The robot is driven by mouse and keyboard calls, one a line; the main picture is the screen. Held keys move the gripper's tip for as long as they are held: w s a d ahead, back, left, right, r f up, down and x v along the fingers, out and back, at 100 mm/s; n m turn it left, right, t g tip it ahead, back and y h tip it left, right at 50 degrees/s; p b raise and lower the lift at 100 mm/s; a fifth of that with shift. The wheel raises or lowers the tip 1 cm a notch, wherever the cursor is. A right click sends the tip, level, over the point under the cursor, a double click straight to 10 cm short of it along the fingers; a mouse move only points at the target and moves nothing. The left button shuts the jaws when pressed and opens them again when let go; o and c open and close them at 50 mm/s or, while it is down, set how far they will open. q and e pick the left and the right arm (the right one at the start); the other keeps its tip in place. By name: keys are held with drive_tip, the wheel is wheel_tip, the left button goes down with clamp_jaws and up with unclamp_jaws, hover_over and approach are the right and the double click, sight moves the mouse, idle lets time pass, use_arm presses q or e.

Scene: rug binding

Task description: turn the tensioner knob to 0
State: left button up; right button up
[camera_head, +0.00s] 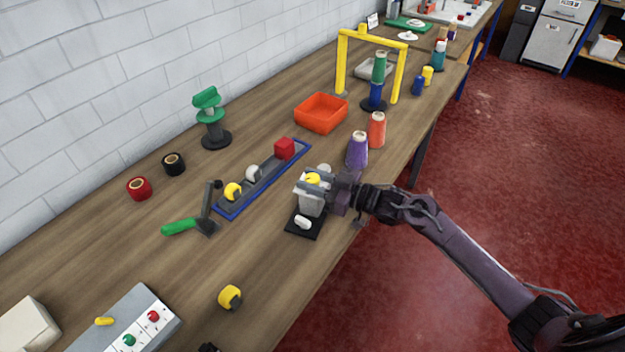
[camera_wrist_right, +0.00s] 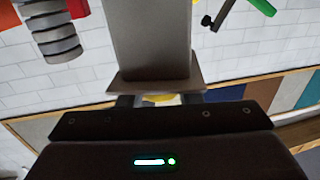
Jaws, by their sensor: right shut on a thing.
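The tensioner is a light grey block (camera_head: 311,205) on a black base plate (camera_head: 305,225), near the front edge of the bench. Its yellow knob (camera_head: 313,179) shows at the top, partly covered by my right gripper (camera_head: 326,181). My right gripper is at the knob and shut on it. In the right wrist view the grey block (camera_wrist_right: 150,40) fills the top middle, and a sliver of the yellow knob (camera_wrist_right: 164,100) shows between the dark fingers. No scale marks or pointer can be read. My left gripper is not in view.
Purple (camera_head: 357,150) and orange (camera_head: 377,130) thread cones stand just behind the gripper. A green-handled tool (camera_head: 180,226) and a yellow roll (camera_head: 230,297) lie nearer. An orange bin (camera_head: 321,113) stands behind.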

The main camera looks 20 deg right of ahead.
idle(0.5)
drive_tip(key=o, duration=0.9)
drive_tip(key=shift+o, duration=0.2)
drive_tip(key=shift+s+d+f, duration=0.1)
drive_tip(key=shift+s+d, duration=0.2)
drive_tip(key=shift+d, duration=0.1)
drive_tip(key=b+v, duration=0.1)
drive_tip(key=v, duration=0.5)
drive_tip(key=shift+s+d+b, duration=0.25)
drive_tip(key=shift+d+b, duration=0.05)
